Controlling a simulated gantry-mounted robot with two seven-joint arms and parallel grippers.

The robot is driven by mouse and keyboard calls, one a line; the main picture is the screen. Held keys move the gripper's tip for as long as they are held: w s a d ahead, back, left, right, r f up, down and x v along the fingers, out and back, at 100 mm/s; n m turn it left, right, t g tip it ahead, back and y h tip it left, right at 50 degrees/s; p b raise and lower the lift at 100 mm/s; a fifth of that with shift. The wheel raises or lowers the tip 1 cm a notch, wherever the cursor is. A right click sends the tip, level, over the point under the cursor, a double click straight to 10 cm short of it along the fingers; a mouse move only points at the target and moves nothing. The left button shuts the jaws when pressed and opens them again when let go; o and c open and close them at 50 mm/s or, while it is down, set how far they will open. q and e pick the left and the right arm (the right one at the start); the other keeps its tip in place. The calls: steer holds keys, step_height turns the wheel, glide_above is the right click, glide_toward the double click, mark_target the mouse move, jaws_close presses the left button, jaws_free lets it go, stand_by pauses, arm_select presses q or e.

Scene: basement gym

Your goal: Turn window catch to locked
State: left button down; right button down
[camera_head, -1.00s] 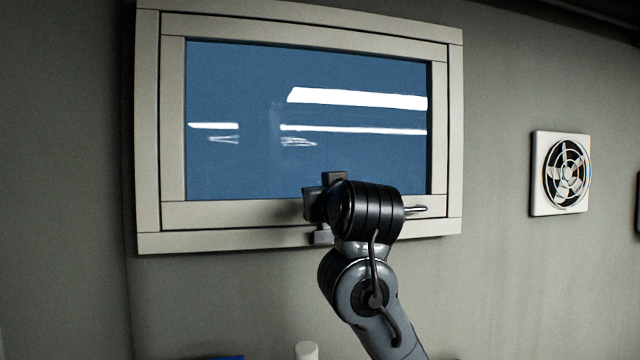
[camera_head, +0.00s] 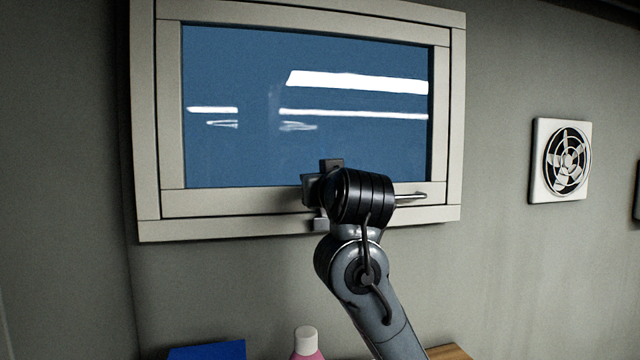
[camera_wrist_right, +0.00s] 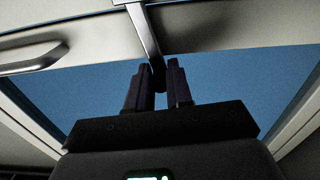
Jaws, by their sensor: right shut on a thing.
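The window (camera_head: 300,110) has a pale frame and a blue pane. The window catch (camera_wrist_right: 144,32) is a slim metal lever crossing the pale frame in the right wrist view. Its end lies between the two dark fingers of my right gripper (camera_wrist_right: 159,84), which is shut on it. In the head view my right wrist hides most of the catch and the fingertips; a small grey metal piece (camera_head: 321,224) shows on the lower frame below the gripper. My left gripper is not in view.
A silver bar handle (camera_head: 410,196) is on the lower frame right of my wrist; it also shows in the right wrist view (camera_wrist_right: 36,60). A fan vent (camera_head: 562,161) is on the right wall. A blue object (camera_head: 208,351) and a pink bottle (camera_head: 306,347) stand below.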

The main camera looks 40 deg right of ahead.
steer(key=shift+s+d+f+m+b, duration=0.1)
steer(key=shift+f+m+b, duration=0.05)
steer(key=shift+m+b, duration=0.45)
steer(key=shift+d+f+m+b, duration=0.1)
steer(key=shift+m+b, duration=0.4)
steer(key=shift+b, duration=0.1)
steer(key=shift+d+r+m, duration=0.15)
steer(key=shift+r+m, duration=0.1)
steer(key=shift+m, duration=0.25)
steer(key=c, duration=1.1)
jaws_free()
steer(key=shift+s, duration=0.1)
steer(key=b+v, duration=0.6)
steer(key=v, duration=0.4)
steer(key=shift+s, duration=0.35)
